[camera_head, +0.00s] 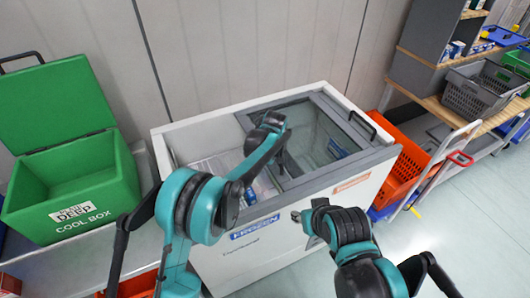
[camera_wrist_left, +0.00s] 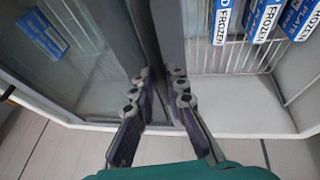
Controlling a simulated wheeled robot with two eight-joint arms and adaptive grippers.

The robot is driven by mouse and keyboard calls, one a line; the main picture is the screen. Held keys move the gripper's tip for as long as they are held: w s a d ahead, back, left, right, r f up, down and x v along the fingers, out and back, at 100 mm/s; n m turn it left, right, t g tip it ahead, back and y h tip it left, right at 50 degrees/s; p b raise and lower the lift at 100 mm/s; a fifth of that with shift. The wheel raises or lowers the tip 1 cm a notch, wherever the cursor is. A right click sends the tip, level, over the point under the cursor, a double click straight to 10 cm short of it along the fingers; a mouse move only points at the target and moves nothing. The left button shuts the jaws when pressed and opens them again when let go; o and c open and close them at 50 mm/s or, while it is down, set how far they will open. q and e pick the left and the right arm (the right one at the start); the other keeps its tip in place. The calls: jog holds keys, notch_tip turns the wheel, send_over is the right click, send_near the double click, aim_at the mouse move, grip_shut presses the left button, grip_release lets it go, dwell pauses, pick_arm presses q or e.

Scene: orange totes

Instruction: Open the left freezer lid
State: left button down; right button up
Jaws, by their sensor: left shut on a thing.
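The white chest freezer (camera_head: 215,262) stands in front of me with grey-framed glass lids. Its left part is uncovered, showing pale contents, and the glass lid (camera_head: 322,140) lies over the right part. My left gripper (camera_head: 282,163) reaches over the freezer to the lid's left edge. In the left wrist view its fingers (camera_wrist_left: 161,92) are shut on the grey lid frame (camera_wrist_left: 146,40), with glass to the left and the open compartment to the right. My right gripper (camera_head: 299,215) is by the freezer's front rim; its fingers are too small to judge.
A green cool box (camera_head: 75,190) with its lid up stands at the left. Orange totes (camera_head: 403,172) and shelving with grey baskets (camera_head: 478,92) are at the right. Blue-labelled frozen packs (camera_wrist_left: 262,20) lie in the open compartment.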

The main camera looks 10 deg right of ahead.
dwell(0.3)
pick_arm(q)
jog(key=c, duration=1.5)
grip_release()
jog(key=shift+c, duration=0.2)
jog(key=shift+r, duration=0.1)
jog(key=v, duration=1.1)
jog(key=shift+s+r, duration=0.2)
jog(key=shift+r, duration=0.2)
